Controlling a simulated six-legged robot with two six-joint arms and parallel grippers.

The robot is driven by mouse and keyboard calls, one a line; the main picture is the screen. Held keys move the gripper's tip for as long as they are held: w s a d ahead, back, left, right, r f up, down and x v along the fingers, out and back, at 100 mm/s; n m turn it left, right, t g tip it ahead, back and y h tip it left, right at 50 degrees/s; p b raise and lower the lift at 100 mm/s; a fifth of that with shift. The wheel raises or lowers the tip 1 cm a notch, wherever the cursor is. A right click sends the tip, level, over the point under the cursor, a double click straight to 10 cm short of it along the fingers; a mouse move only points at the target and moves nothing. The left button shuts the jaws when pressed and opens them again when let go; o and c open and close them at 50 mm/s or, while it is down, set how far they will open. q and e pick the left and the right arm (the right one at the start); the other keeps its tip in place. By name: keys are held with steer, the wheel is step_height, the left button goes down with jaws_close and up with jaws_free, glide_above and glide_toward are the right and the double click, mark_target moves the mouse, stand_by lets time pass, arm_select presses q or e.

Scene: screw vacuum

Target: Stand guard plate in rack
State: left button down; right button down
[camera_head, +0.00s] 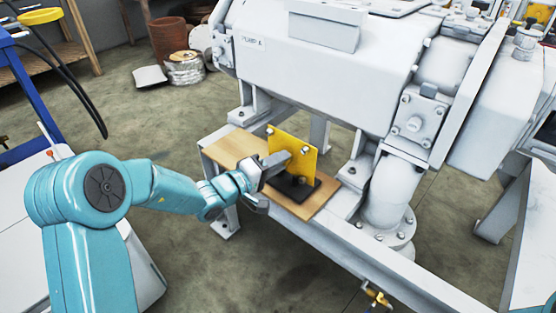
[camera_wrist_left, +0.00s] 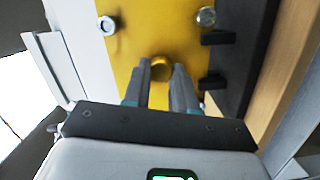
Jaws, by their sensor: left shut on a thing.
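The yellow guard plate (camera_head: 296,155) stands upright at the black rack (camera_head: 297,187) on a wooden board. Bolts show near its upper corners. My left gripper (camera_head: 281,166) is at the plate's near face. In the left wrist view, the fingers of my left gripper (camera_wrist_left: 162,85) are shut on a round brass knob (camera_wrist_left: 161,68) on the yellow plate (camera_wrist_left: 158,28). The dark rack (camera_wrist_left: 228,45) with short prongs lies close along the plate's right side there. Whether the plate's lower edge is fully seated in the rack is hidden. My right gripper is not in view.
A white pipe elbow (camera_head: 391,192) stands right of the board. Open floor (camera_head: 290,255) lies in front.

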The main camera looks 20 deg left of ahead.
arm_select(q)
steer(key=shift+f, duration=0.8)
steer(key=c, duration=0.8)
jaws_free()
steer(key=shift+f, duration=0.15)
steer(key=p+v, duration=0.2)
steer(key=v, duration=0.6)
steer(key=p+v, duration=0.2)
steer(key=v, duration=0.6)
steer(key=shift+s+r, duration=0.15)
steer(key=shift+r, duration=0.1)
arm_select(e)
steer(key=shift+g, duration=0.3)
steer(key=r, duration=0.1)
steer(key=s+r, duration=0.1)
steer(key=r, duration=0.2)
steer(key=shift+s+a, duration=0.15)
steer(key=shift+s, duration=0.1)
